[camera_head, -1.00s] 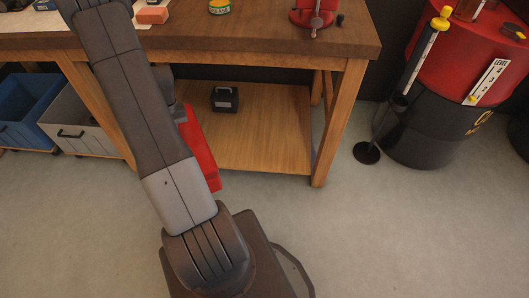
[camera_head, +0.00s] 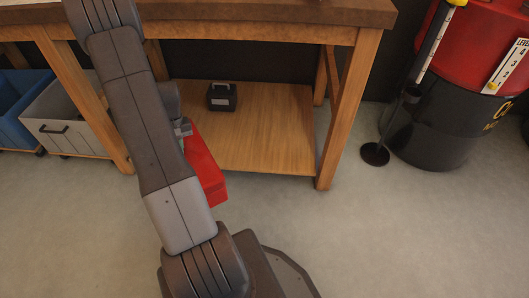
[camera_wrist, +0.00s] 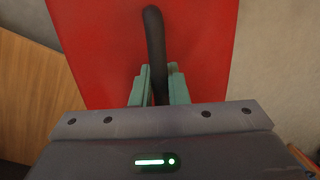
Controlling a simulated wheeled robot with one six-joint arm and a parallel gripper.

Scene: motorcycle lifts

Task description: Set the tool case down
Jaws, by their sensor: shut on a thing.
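The tool case is red with a black handle. In the head view the tool case (camera_head: 207,165) shows partly behind my arm, in front of the left part of the bench's lower shelf (camera_head: 262,137). In the wrist view the red case (camera_wrist: 100,40) fills the middle, and its black handle (camera_wrist: 154,40) runs between the greenish fingers. My gripper (camera_wrist: 158,72) is shut on the handle. In the head view only a bit of my gripper (camera_head: 183,127) shows beside the arm. Whether the case touches the shelf or floor cannot be told.
A small black case (camera_head: 222,97) stands at the back of the shelf. The shelf's middle and right are bare. A wooden bench leg (camera_head: 347,110) bounds the right side. A grey bin (camera_head: 62,125) and a blue bin (camera_head: 22,105) stand left. A black-and-red drum (camera_head: 435,125) stands right.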

